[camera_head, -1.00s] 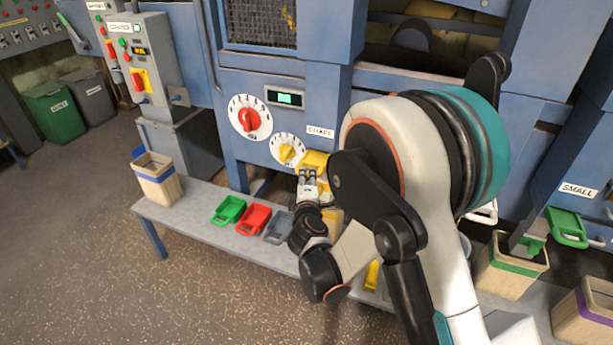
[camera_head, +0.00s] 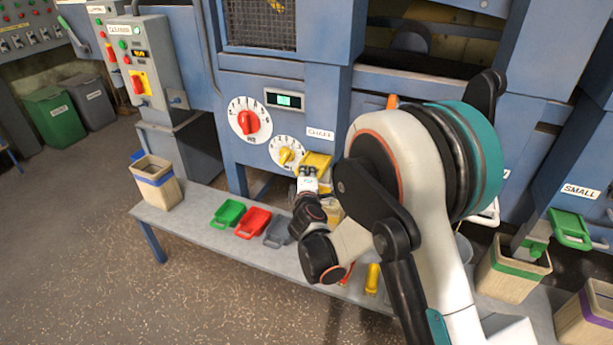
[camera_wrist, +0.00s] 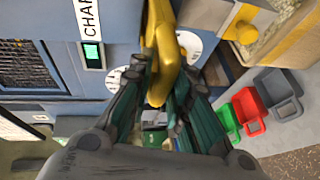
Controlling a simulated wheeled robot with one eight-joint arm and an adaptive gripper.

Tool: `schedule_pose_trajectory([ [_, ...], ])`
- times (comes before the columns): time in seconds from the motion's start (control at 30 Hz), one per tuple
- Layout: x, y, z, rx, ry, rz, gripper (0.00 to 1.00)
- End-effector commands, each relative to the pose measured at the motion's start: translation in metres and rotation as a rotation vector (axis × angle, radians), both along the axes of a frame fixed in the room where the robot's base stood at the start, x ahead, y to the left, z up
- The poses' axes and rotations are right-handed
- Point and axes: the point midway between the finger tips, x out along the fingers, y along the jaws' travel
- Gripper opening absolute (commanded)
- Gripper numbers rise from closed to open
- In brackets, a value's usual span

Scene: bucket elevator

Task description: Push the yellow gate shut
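The yellow gate (camera_head: 316,163) is on the blue machine's front, beneath the CHAFF label and right of the small dial. My gripper (camera_head: 308,172) is right at its near side. In the wrist view, the gate's yellow handle (camera_wrist: 160,60) reaches between the two dark fingers of my gripper (camera_wrist: 163,80). The fingers stand apart, one on each side of the handle. Whether either finger touches it is hard to tell. My arm hides part of the area right of the gate in the head view.
A yellow-banded bin (camera_wrist: 285,45) stands below the gate. Green (camera_head: 229,213), red (camera_head: 253,222) and grey (camera_head: 278,230) scoops lie on the grey bench (camera_head: 205,222). A blue-banded bin (camera_head: 157,182) stands at its left end. The red dial (camera_head: 250,121) and small yellow dial (camera_head: 287,154) are close by.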

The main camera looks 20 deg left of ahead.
Motion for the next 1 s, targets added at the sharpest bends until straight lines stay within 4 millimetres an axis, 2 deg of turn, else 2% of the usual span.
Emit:
schedule_pose_trajectory([
  [0.13,0.007,-0.002,-0.003,-0.001,0.003,-0.005,0.0],
  [0.3,0.041,-0.005,-0.003,-0.001,0.003,-0.007,0.0],
  [0.43,0.059,-0.006,-0.003,-0.001,0.004,-0.005,0.0],
  [0.77,0.064,-0.007,-0.003,-0.001,0.004,-0.005,0.0],
  [0.8,0.064,-0.007,-0.003,-0.001,0.004,-0.005,0.24],
  [0.83,0.064,-0.007,-0.003,-0.002,0.004,-0.006,0.31],
  [0.87,0.064,-0.007,-0.003,-0.001,0.003,-0.005,0.34],
  [1.0,0.064,-0.006,-0.002,-0.001,0.003,-0.004,0.34],
])
